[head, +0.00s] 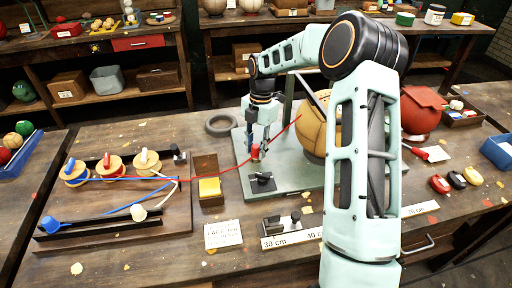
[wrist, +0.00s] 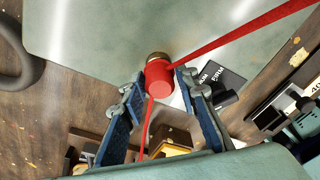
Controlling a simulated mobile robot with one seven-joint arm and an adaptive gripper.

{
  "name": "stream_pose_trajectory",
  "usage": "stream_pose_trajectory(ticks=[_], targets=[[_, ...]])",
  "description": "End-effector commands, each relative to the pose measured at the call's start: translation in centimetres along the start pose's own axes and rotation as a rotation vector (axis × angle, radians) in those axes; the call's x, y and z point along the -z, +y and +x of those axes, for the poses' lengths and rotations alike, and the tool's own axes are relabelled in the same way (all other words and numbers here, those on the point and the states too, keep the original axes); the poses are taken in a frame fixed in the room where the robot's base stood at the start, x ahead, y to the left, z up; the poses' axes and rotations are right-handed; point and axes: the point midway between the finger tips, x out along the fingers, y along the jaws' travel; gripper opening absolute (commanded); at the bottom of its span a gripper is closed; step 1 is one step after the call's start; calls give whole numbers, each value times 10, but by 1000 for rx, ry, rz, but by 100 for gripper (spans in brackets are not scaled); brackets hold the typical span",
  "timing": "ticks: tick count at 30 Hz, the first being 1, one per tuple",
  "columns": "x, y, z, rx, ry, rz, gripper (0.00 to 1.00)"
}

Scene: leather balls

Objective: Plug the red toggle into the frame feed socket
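The red toggle (head: 255,152) shows just below my gripper (head: 259,142), above the pale green base plate (head: 225,172). In the wrist view the red toggle (wrist: 158,78) lies between and just beyond my fingertips (wrist: 160,80), with a narrow gap on each side. My gripper is open. A brass collar (wrist: 158,56) shows at the toggle's far end; I cannot tell whether it is part of the toggle or a socket. A red cord (head: 284,130) runs from the toggle to the tan leather ball (head: 316,115). I cannot clearly identify the frame feed socket.
A spool board (head: 120,215) with blue and white cords is at left.

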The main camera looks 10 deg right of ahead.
Motion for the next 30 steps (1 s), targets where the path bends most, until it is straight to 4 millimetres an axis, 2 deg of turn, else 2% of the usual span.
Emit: stream_pose_trajectory(ticks=[1,3,4,14,17,27,30], targets=[[0,0,0,0,0,0,36],[0,0,0,0,0,0,44],[0,0,0,0,0,0,45],[0,0,-5,-1,-1,0,45],[-1,0,-17,-2,-3,1,45],[0,1,-88,-3,-3,0,45],[0,1,-103,-2,-2,1,45]])
